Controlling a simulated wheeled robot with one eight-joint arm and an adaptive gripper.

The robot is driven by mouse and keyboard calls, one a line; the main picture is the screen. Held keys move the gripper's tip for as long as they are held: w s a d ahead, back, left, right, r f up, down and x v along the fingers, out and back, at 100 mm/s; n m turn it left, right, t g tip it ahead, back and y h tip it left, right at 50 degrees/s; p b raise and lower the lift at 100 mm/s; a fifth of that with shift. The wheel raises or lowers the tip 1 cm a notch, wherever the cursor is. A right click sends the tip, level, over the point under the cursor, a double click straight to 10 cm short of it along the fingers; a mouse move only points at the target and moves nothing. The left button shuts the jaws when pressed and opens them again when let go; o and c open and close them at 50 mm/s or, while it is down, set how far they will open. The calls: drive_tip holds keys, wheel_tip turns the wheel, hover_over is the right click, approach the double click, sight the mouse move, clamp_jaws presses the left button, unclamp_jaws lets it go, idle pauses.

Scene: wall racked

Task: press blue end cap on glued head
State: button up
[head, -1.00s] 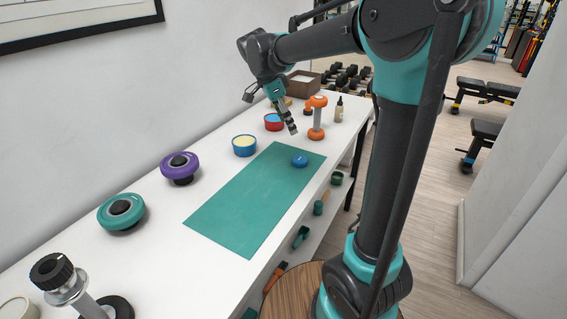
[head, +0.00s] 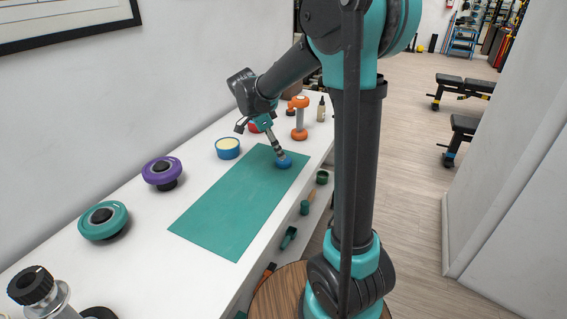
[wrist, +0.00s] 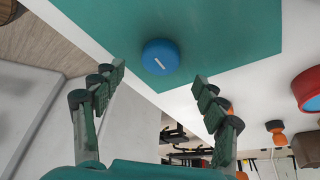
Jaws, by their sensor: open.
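The blue end cap (head: 284,164) lies on the teal mat (head: 228,208) near its far right corner. In the wrist view the cap (wrist: 160,57) is round, with a short white mark on its face. My gripper (head: 280,154) is at the cap from above, its fingers tilted. In the wrist view my gripper (wrist: 158,77) is open and empty, its fingertips apart on either side of the cap's line. I cannot tell whether they touch it. An orange dumbbell (head: 299,119) stands upright beyond the mat. I cannot make out glue on any head.
Purple (head: 162,172) and teal (head: 103,220) round pieces sit along the wall side. A dropper bottle (head: 321,110) stands near the dumbbell. The rest of the mat is clear.

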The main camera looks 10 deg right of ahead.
sight(284, 162)
drive_tip(key=shift+x, duration=2.6)
drive_tip(key=c, duration=1.1)
